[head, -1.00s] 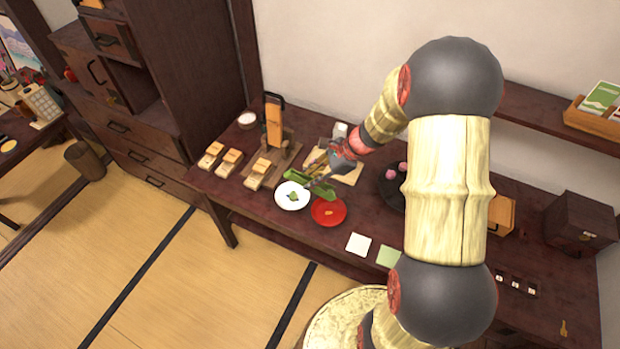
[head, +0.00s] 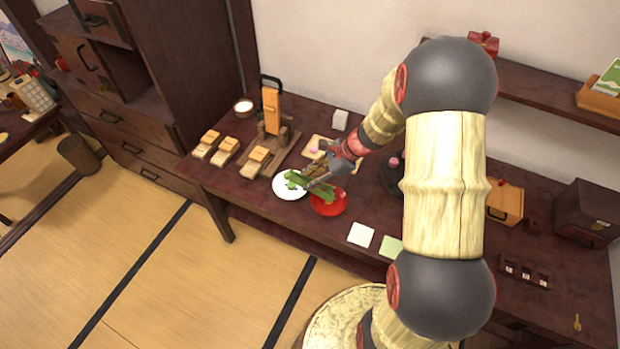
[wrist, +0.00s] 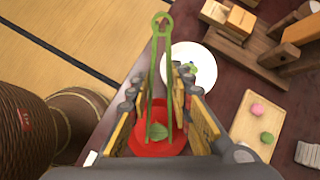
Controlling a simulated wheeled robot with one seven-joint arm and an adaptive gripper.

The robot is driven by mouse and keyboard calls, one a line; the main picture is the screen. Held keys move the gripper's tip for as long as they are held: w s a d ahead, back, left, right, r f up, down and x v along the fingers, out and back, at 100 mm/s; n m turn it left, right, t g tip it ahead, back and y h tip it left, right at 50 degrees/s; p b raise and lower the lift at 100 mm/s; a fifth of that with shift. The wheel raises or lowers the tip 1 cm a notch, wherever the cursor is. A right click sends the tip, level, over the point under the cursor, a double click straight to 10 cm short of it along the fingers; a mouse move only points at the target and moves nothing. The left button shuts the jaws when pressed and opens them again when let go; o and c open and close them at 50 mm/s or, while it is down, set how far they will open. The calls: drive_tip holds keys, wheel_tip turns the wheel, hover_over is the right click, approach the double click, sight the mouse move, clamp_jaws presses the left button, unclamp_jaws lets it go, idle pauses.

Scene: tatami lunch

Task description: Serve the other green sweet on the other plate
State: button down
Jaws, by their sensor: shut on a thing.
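My gripper (wrist: 160,93) is shut on long green tongs (wrist: 153,70), which have a ring at the far end. They also show in the head view (head: 326,193), above the red plate (head: 325,208) and the white plate (head: 280,190). In the wrist view, a green leaf-shaped thing (wrist: 159,131) shows between the tong legs against the red plate (wrist: 148,150); I cannot tell whether the tongs touch it. The white plate (wrist: 205,62) bears a small green thing (wrist: 192,68). A green sweet (wrist: 267,137) lies beside a pink sweet (wrist: 257,110) on a wooden board (wrist: 243,128).
Wooden blocks (head: 257,161) and an upright orange-brown piece (head: 271,110) stand left of the plates. A white square (head: 361,234) and a green square (head: 391,246) lie at the front edge. A dark tray (head: 390,183) is partly behind my arm.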

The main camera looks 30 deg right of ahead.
drive_tip(key=shift+f+b, duration=0.35)
drive_tip(key=shift+f, duration=0.35)
drive_tip(key=c, duration=2)
unclamp_jaws()
drive_tip(key=shift+o, duration=0.2)
drive_tip(key=shift+r, duration=0.1)
wheel_tip(320, 180, up, 10)
drive_tip(key=p, duration=0.8)
